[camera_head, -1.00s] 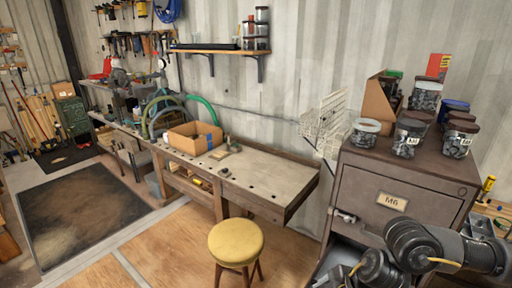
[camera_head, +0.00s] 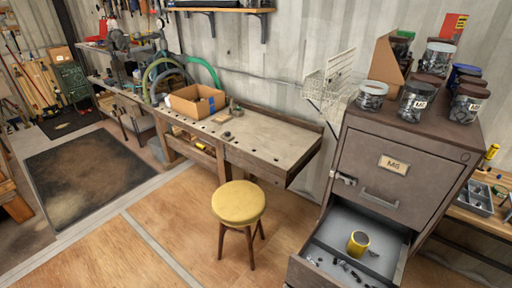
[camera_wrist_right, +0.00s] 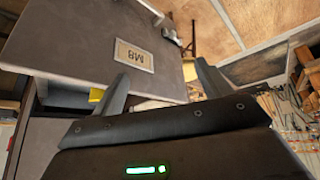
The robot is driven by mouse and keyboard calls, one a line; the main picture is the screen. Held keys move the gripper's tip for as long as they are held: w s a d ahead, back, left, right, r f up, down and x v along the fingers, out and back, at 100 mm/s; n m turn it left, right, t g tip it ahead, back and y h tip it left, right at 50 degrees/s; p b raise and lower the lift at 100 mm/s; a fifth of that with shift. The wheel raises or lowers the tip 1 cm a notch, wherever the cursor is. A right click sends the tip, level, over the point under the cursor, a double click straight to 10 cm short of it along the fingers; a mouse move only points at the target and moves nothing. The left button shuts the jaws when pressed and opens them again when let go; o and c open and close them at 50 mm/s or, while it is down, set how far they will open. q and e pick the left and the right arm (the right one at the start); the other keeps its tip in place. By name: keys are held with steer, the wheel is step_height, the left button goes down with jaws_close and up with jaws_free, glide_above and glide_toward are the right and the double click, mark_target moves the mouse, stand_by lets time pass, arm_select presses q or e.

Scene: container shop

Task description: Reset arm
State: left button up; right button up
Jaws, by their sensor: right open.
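My right gripper (camera_wrist_right: 163,85) shows in the right wrist view, its two fingers apart with nothing between them. Behind the fingers is the grey-brown cabinet front, with its label plate (camera_wrist_right: 134,55) upside down in that view. In the head view neither gripper is visible. The cabinet (camera_head: 375,160) stands at the right with an "M6" label (camera_head: 393,165) on its upper drawer. A lower drawer (camera_head: 322,272) is pulled open. A yellow cylinder (camera_head: 358,243) and several small dark parts lie in it.
Glass jars (camera_head: 417,101) and a cardboard holder (camera_head: 392,58) stand on the cabinet top. A yellow stool (camera_head: 238,203) stands on the floor before the workbench (camera_head: 270,141), which carries a cardboard box (camera_head: 196,101). A wire rack (camera_head: 329,85) hangs on the wall. Floor left of the stool is clear.

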steer(key=s+d+f+m+g+h, duration=0.1)
steer(key=s+d+f+m+g, duration=0.15)
steer(key=s+d+f, duration=0.4)
steer(key=s+a+f+n+g+b, duration=0.1)
steer(key=s+f+b, duration=0.15)
steer(key=f, duration=1.45)
steer(key=s+a+f+g+b, duration=0.15)
steer(key=f+b, duration=0.25)
steer(key=f, duration=1.3)
steer(key=s+d+f+b, duration=0.1)
steer(key=s+f+b, duration=0.1)
steer(key=s+f, duration=0.5)
steer(key=s+d+f+b, duration=0.2)
steer(key=s+f, duration=0.5)
steer(key=f, duration=0.1)
steer(key=shift+s+d, duration=0.25)
steer(key=shift+s, duration=0.05)
